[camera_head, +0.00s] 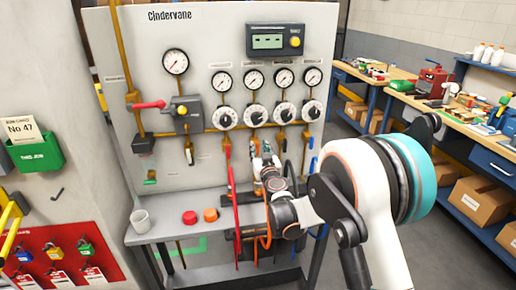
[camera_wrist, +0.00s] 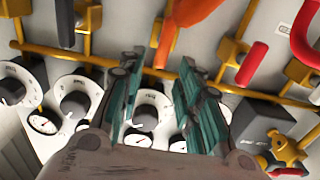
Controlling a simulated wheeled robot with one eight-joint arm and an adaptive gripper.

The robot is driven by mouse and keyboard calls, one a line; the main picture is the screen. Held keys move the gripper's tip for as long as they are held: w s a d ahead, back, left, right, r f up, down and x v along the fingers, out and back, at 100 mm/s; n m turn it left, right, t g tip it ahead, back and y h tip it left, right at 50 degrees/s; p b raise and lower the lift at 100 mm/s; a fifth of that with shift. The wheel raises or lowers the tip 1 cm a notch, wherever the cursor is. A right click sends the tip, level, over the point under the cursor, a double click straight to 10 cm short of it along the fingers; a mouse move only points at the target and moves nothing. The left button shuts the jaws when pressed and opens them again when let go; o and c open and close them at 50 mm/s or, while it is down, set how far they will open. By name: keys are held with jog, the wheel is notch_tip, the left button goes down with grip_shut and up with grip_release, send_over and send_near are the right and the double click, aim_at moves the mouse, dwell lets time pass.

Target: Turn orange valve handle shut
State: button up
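The orange valve handle (camera_wrist: 198,12) shows at the top of the wrist view, on a yellow pipe fitting. My gripper (camera_wrist: 160,62) is open, with its two green-and-grey fingers apart. The narrow lower end of the handle lies in line with the gap between the fingertips; I cannot tell whether they touch. In the head view my gripper (camera_head: 264,162) is up against the lower middle of the panel, below the dials, and my arm hides much of that spot. I cannot pick out the orange handle clearly there.
The grey panel (camera_head: 180,90) carries several gauges and dials.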

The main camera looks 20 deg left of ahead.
aim_at(258, 144)
jog(key=shift+x, duration=1.65)
grip_shut()
